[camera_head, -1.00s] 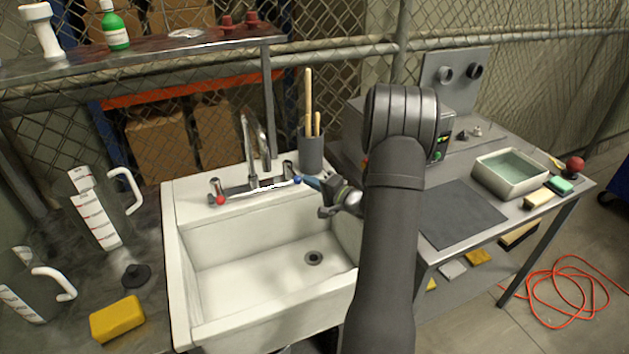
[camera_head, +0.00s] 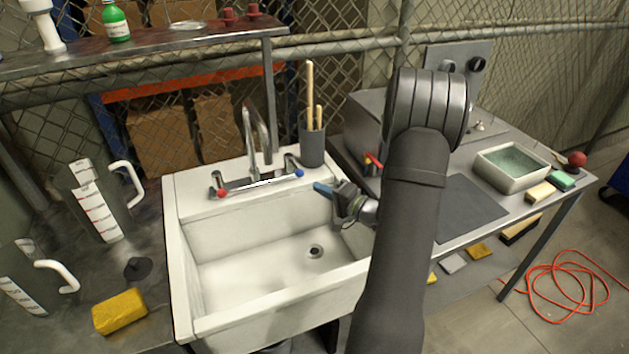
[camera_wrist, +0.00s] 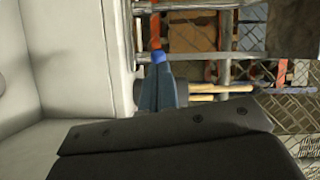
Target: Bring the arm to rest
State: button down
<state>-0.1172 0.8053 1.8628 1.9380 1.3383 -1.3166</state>
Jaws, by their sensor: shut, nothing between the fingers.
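My gripper (camera_head: 325,188) hangs over the back right of the white sink (camera_head: 215,228), with its blue fingertips pointing left towards the faucet. Its fingers are shut with nothing between them. In the wrist view my gripper (camera_wrist: 158,85) shows as blue fingers held together beside the white sink wall (camera_wrist: 65,55). The chrome faucet (camera_head: 252,150) stands at the back of the sink, with a red-tipped handle on the left and a blue-tipped handle (camera_head: 299,173) on the right. The gripper is just right of and below the blue tip, apart from it. My arm hides part of the right bench.
A grey holder (camera_head: 312,148) with wooden sticks stands behind the gripper. Graduated jugs (camera_head: 95,212) and a yellow sponge (camera_head: 119,311) are on the left counter. A water tray (camera_head: 512,166) is on the right bench. A shelf (camera_head: 150,50) runs above. The sink basin is clear.

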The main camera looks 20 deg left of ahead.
aim_at(303, 172)
jog(key=shift+s+d, duration=0.95)
jog(key=shift+d, duration=0.15)
jog(key=w+a, duration=0.6)
jog(key=a, duration=0.1)
jog(key=shift+w+f, duration=0.2)
jog(key=shift+w, duration=0.1)
jog(key=shift+a, duration=0.1)
jog(key=shift+s+d+r, duration=0.1)
jog(key=shift+s+d, duration=0.85)
jog(key=shift+d, duration=0.1)
jog(key=shift+w+a, duration=0.95)
jog(key=shift+a, duration=0.15)
dwell(1.3)
dwell(1.0)
